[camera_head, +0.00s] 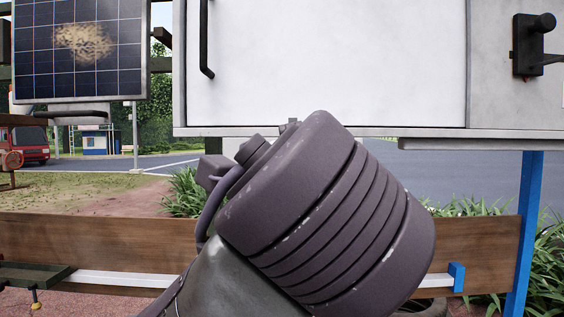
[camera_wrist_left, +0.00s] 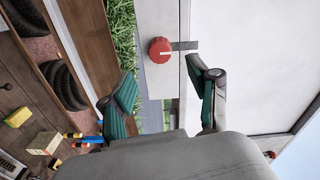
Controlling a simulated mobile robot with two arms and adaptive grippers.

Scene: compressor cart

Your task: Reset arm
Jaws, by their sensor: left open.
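My left gripper (camera_wrist_left: 160,90) shows in the left wrist view, its two green-padded fingers spread wide apart. Nothing is between the fingers. A red knob (camera_wrist_left: 160,50) on the pale cabinet edge shows beyond the gap between the fingertips, apart from both. The gripper itself is not seen in the head view. There, a large dark ribbed arm link of mine fills the lower middle and hides part of the plank and ground behind it. My right gripper is in neither view.
A white cabinet (camera_head: 330,60) with a dark handle (camera_head: 205,40) stands ahead. A solar panel (camera_head: 80,45) is at upper left, a blue post (camera_head: 525,235) at right, a wooden board (camera_head: 110,238) low across. The wrist view shows tyres (camera_wrist_left: 65,85) and a tan block (camera_wrist_left: 45,143).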

